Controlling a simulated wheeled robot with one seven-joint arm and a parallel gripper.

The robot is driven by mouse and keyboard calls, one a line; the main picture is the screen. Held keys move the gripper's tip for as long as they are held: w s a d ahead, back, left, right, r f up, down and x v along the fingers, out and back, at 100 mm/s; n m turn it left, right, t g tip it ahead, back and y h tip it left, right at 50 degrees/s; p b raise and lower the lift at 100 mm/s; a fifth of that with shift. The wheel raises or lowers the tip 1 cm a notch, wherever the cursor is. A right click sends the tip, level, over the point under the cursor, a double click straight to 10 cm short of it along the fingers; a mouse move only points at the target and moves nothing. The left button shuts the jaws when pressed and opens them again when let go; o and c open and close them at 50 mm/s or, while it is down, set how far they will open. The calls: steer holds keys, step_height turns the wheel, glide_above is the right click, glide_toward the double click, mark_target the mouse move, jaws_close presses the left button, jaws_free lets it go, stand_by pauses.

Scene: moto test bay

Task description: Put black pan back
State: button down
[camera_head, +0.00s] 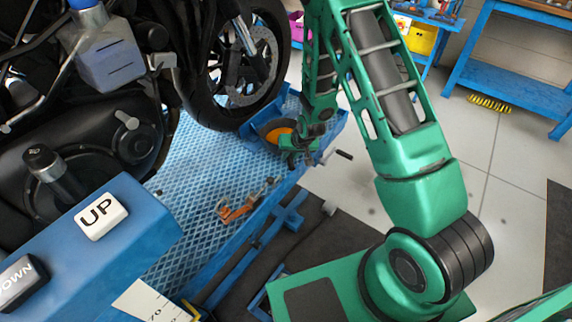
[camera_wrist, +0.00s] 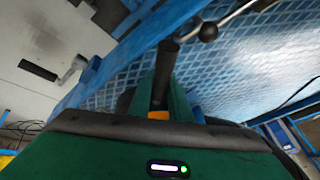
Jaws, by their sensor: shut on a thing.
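The black pan (camera_head: 263,128), dark-rimmed with orange inside, shows in the head view over the blue ridged platform, close to the motorcycle's wheel. My gripper (camera_head: 296,148) is at its near right side and covers part of it. In the wrist view my gripper (camera_wrist: 165,88) is shut on a black bar (camera_wrist: 168,58), which looks like the pan's handle. A small orange patch shows low between the fingers. My gripper's body hides most of the pan there, and I cannot tell whether the pan touches the platform.
The motorcycle wheel (camera_head: 235,65) stands just left of the pan. A crank handle (camera_head: 343,155) juts from the platform's right side. An orange tool (camera_head: 240,207) lies on the platform (camera_head: 195,220). A blue bench (camera_head: 515,78) stands at the back right; the grey floor before it is mostly clear.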

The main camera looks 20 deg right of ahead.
steer(key=shift+f, duration=2)
steer(key=c, duration=1.9)
jaws_free()
steer(key=shift+r, duration=0.1)
steer(key=v, duration=1.2)
